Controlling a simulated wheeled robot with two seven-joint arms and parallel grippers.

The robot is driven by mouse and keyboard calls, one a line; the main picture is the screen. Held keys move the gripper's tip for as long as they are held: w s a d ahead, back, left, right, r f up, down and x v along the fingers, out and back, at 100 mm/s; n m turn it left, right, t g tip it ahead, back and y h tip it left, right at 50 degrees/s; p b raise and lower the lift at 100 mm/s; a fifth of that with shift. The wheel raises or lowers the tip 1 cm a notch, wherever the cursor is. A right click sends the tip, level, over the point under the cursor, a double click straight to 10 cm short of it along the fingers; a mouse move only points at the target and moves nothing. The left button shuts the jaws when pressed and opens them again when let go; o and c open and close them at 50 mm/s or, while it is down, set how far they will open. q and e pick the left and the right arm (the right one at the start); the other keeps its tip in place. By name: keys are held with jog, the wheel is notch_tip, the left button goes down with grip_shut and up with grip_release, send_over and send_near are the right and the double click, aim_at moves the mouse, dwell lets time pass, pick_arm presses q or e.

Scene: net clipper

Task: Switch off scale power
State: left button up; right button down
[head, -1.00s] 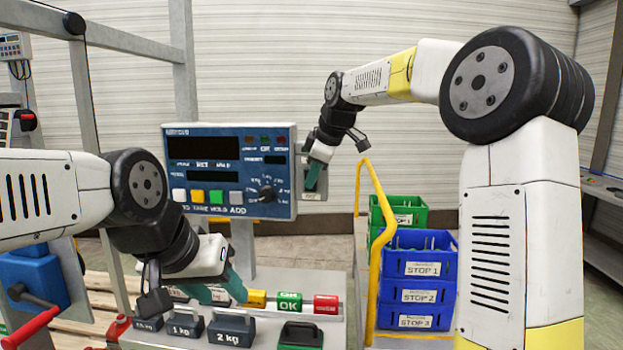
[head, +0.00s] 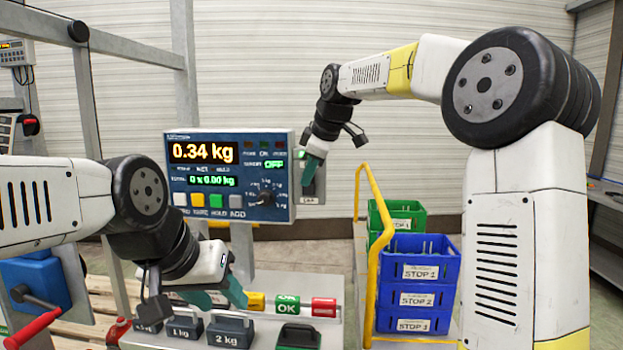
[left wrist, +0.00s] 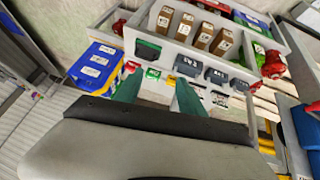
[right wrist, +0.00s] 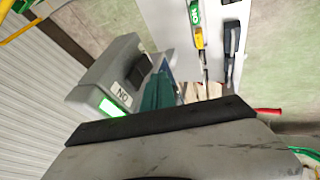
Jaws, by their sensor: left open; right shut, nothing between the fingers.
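The scale's blue indicator panel (head: 251,205) is lit and reads 0.34 kg in orange digits, with a green line below. A grey switch box (head: 320,186) is at the panel's right side. My left gripper (head: 221,297) is open and empty near the weights below the panel.
A yellow rail (head: 374,260) and stacked blue crates (head: 416,296) stand to the right.

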pick_arm(q)
jog(key=shift+s, duration=0.25)
pick_arm(e)
jog(key=v, duration=1)
jog(key=shift+s+r, duration=0.15)
jog(key=shift+s, duration=0.25)
